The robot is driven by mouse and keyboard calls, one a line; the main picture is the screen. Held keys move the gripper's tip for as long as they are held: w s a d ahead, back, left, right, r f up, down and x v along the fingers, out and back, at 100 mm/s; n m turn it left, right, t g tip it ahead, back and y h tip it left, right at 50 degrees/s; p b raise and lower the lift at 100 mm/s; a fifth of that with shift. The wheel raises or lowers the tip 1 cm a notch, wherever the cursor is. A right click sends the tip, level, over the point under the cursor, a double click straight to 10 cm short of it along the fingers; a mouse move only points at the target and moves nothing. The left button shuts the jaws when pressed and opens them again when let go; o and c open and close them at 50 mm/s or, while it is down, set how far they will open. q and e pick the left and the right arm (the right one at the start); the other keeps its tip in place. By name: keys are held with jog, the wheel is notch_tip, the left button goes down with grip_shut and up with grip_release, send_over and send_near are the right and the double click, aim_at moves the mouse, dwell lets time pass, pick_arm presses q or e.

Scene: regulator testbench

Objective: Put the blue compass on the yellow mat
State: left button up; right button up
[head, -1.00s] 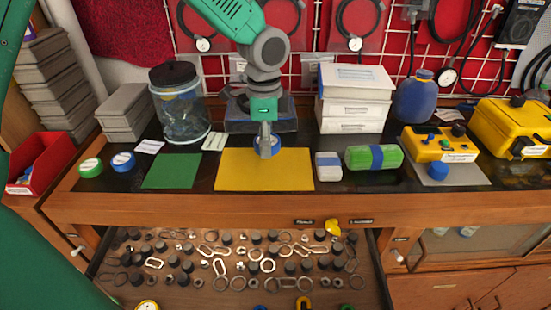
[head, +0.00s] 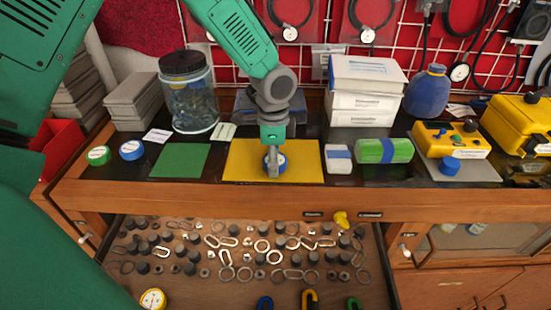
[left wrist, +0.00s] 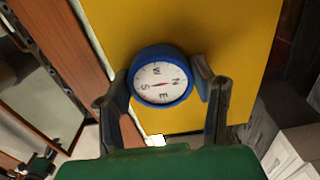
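The blue compass (head: 282,160) has a white dial and is over the middle of the yellow mat (head: 240,165). My left gripper (head: 274,164) comes down over the mat from above. In the left wrist view the compass (left wrist: 162,82) sits between the two fingers of the left gripper (left wrist: 162,85), dial facing the camera, with a finger pad against each side. The yellow mat (left wrist: 235,40) fills the background behind it. I cannot tell whether the compass touches the mat. My right gripper is not in view.
A green mat (head: 180,160) and two tape rolls lie to the left, with a glass jar (head: 190,100) behind. A white-and-blue block (head: 338,158) and green case (head: 385,151) stand right of the yellow mat. An open drawer (head: 240,285) with several small parts is below.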

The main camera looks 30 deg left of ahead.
pick_arm(q)
jog(key=shift+o, duration=1.1)
jog(key=shift+a, duration=0.2)
jog(key=shift+a+f, duration=0.15)
jog(key=shift+a, duration=0.05)
jog(key=shift+d+r, duration=0.15)
jog(key=shift+r, duration=0.1)
notch_tip(320, 180, up, 12)
jog(key=p, duration=0.1)
jog(key=shift+d, duration=0.1)
